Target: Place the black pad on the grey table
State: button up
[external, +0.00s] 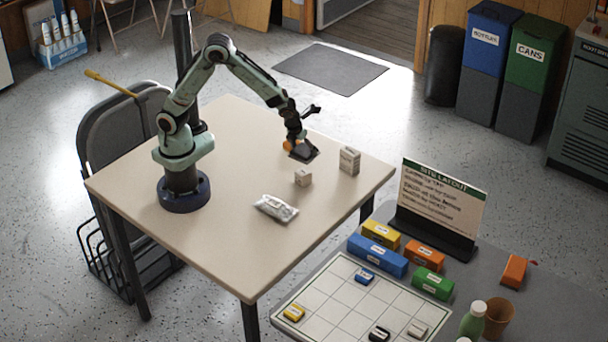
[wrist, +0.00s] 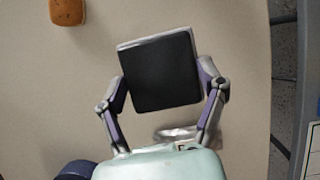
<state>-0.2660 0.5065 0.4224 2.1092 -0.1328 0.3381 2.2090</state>
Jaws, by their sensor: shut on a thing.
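The black pad (wrist: 162,73) is a flat dark square with a pale edge. It sits between the two fingers of my gripper (wrist: 164,82) in the wrist view. In the external view my gripper (external: 299,143) is shut on the pad (external: 305,154), over the far side of the beige table. I cannot tell whether the pad touches the tabletop. The grey table (external: 545,310) stands at the lower right and carries a gridded white board (external: 335,290).
On the beige table (external: 225,240) are a small box (external: 303,178), a taller carton (external: 349,160), a silver pouch (external: 276,208) and an orange item (external: 288,145). The grey table holds a sign (external: 440,200), coloured boxes, a green bottle (external: 473,320) and a brown cup (external: 498,317).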

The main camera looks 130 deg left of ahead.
jog(key=w+d+r+m+t+h, duration=0.1)
jog(key=w+d+r+m+t, duration=0.15)
jog(key=w+d+m, duration=0.9)
jog(key=w+d+m+t+h, duration=0.1)
jog(key=w+d, duration=0.3)
jog(key=d, duration=0.6)
jog(key=w+d+m+t+h, duration=0.1)
jog(key=w+d, duration=0.3)
jog(key=d, duration=0.6)
send_near(328, 301)
jog(key=shift+w+a+f, duration=0.6)
jog(key=shift+w+f, duration=0.05)
jog(key=shift+f, duration=0.2)
jog(key=shift+w+d+f, duration=0.1)
jog(key=shift+w+f, duration=0.2)
jog(key=shift+f, duration=0.1)
jog(key=shift+w+f, duration=0.15)
jog(key=shift+f, duration=0.75)
jog(key=shift+w+f, duration=0.15)
jog(key=shift+f, duration=0.75)
jog(key=shift+f, duration=0.15)
